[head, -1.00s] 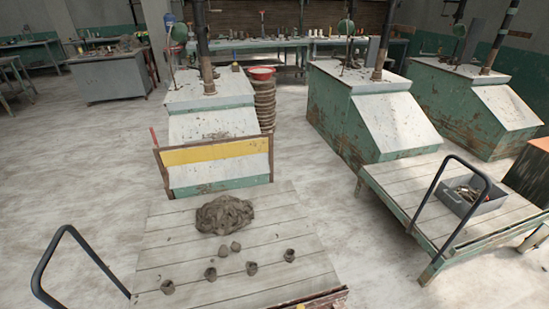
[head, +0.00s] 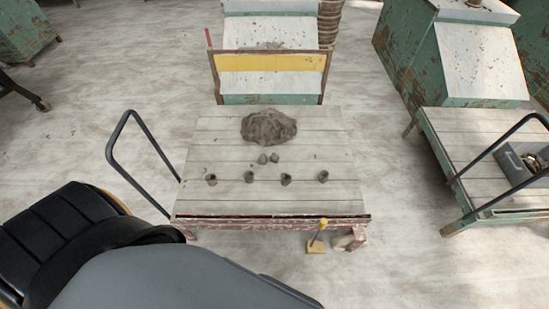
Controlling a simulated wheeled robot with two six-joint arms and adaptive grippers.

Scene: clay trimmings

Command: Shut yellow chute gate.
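The yellow chute gate (head: 270,62) shows in the head view at top centre, a wide yellow band between two brown upright posts. It stands across the front of a green and white machine with a sloped top (head: 272,30). A pale surface shows below the band, between the posts. A thin red bar (head: 208,38) sticks up at the left post. Neither of my grippers shows. A black and grey part of mine fills the lower left, well apart from the gate.
A wooden cart (head: 272,205) with a clay heap (head: 268,127) and several small clay cups stands before the gate. Its black handle is at left. Another cart (head: 455,150) with a grey bin (head: 520,165) stands right. Floor left is clear.

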